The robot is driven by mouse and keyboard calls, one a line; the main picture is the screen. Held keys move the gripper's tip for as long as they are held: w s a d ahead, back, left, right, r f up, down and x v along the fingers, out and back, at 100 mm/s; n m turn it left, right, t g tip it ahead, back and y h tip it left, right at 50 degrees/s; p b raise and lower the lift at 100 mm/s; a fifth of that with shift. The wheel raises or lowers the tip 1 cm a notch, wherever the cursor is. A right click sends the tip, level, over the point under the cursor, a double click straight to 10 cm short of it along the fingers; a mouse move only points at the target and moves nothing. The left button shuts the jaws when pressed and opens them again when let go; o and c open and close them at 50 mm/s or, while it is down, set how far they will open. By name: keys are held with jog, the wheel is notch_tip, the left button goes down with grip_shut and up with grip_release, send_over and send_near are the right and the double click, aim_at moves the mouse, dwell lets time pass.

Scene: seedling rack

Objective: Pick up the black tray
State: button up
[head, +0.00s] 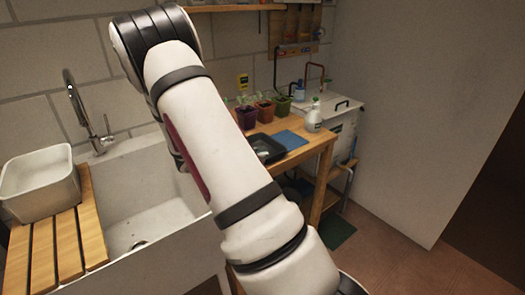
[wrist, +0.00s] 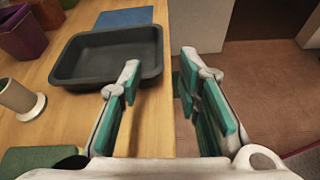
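The black tray (wrist: 110,66) is a shallow, rectangular tray with sloped walls. It lies flat on the wooden table (wrist: 150,125) near the table's right edge in the wrist view and looks empty there. It also shows in the head view (head: 268,147), partly hidden behind my arm. My gripper (wrist: 160,70) is open, with teal pads and nothing between its fingers. In the wrist view its left finger overlaps the tray's near right corner, and its right finger is past the table edge, over the floor. I cannot tell whether it touches the tray. The head view does not show my gripper.
A blue mat (wrist: 123,17) lies beyond the tray. A spray bottle (head: 313,117) stands at the table's back right. A sink (head: 140,210) is at left.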

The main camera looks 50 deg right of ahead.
aim_at(274, 156)
jog(key=x, duration=1)
jog(key=shift+w+a+f, duration=0.1)
jog(key=shift+a+f, duration=0.05)
jog(key=shift+f, duration=0.15)
grip_shut()
